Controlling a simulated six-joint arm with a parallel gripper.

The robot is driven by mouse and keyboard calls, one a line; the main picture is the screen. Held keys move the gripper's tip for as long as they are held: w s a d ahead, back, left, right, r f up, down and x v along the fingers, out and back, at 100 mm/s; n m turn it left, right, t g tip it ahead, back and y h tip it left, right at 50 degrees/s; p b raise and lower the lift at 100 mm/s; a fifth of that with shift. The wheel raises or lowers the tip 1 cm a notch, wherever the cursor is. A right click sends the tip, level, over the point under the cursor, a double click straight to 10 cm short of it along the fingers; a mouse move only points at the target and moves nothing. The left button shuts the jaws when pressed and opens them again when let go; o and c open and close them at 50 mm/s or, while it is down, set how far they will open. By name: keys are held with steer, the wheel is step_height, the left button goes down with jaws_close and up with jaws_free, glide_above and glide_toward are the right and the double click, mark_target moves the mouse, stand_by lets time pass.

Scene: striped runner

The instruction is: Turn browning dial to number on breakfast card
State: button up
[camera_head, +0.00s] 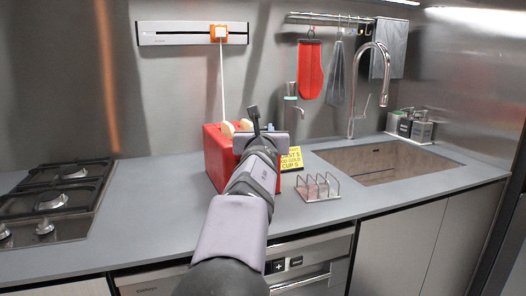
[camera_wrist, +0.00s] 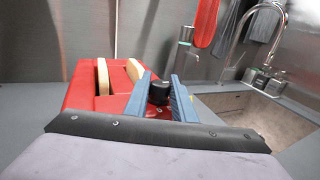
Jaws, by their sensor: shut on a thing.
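A red toaster (camera_head: 213,162) stands on the counter, with bread slices (camera_head: 228,129) sticking out of its top. It also fills the left middle of the wrist view (camera_wrist: 85,88). My gripper (camera_wrist: 161,88) has its blue fingers on either side of a black round dial (camera_wrist: 158,97) on the toaster, and is shut on it. The dial's scale and pointer cannot be made out. My arm hides the dial and much of the toaster in the head view. A yellow breakfast card (camera_head: 294,160) stands right of the toaster; its left part is hidden and its number is not surely readable.
A wire toast rack (camera_head: 318,187) stands right of the toaster, before the sink (camera_head: 385,163). A gas hob (camera_head: 52,200) is at left. The counter (camera_head: 150,205) between hob and toaster is clear. An orange plug piece (camera_head: 219,34) on the wall rail carries the white cord.

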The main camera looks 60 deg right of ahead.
steer(key=b, duration=0.1)
steer(key=g+b, duration=0.1)
steer(key=b, duration=0.1)
steer(key=shift+w+a+f+m+g+h, duration=0.1)
steer(key=shift+w+f+m+g+h, duration=0.1)
steer(key=shift+w+m+g+h, duration=0.15)
steer(key=shift+s+r+m+g+b, duration=0.2)
steer(key=shift+m+g+b, duration=0.25)
steer(key=shift+b, duration=0.45)
steer(key=o, duration=1.1)
steer(key=shift+c, duration=0.2)
steer(key=shift+s+a, duration=0.1)
steer(key=b+v, duration=0.1)
steer(key=v, duration=0.6)
steer(key=shift+a, duration=0.1)
